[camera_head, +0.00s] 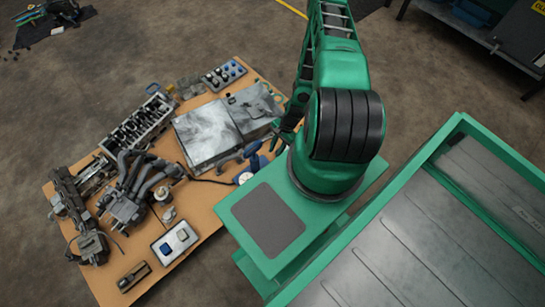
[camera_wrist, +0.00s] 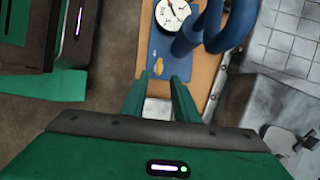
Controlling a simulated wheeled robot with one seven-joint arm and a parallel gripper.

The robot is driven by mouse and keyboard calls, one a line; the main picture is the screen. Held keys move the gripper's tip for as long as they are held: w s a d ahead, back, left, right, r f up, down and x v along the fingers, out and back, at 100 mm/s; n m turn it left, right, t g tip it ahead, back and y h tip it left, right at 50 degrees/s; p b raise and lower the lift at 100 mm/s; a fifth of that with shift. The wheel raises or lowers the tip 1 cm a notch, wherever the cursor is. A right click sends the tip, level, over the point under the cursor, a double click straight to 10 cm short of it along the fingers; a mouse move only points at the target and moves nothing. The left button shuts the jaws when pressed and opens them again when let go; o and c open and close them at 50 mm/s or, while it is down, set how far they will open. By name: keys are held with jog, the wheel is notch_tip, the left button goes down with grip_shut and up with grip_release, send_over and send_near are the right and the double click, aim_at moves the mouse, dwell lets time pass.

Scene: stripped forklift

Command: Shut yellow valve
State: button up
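I cannot tell how far the valve is below the fingers. In the head view, my gripper (camera_head: 284,138) is partly hidden by my arm, above the wooden table. The yellow handle cannot be made out there. A round white gauge (camera_wrist: 172,12) and a thick blue pipe (camera_wrist: 197,32) stand beside the valve.
The wooden table (camera_head: 207,205) is crowded with engine parts (camera_head: 135,190), a large grey metal box (camera_head: 207,133) and a white tray (camera_head: 174,243). The grey box also fills the right of the wrist view (camera_wrist: 270,90). Bare floor (camera_head: 140,50) lies behind the table.

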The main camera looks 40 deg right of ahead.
jog(key=shift+v, duration=1.4)
jog(key=w+d+r+n+g+h, duration=0.1)
jog(key=w+d+r+n, duration=0.3)
jog(key=r, duration=0.9)
jog(key=w+d+r+n+h, duration=0.15)
jog(key=d+r, duration=0.35)
jog(key=r, duration=0.8)
notch_tip(320, 180, up, 21)
jog(key=s+n+h, duration=0.2)
jog(key=s+a+r+n, duration=0.2)
jog(key=s+a+r, duration=0.3)
jog(key=s+r, duration=0.3)
jog(key=s+a+r+n+t, duration=0.1)
jog(key=s+a+r+n, duration=0.1)
jog(key=s+a+r, duration=0.4)
jog(key=s+r, duration=0.3)
jog(key=r, duration=0.1)
jog(key=shift+r, duration=0.25)
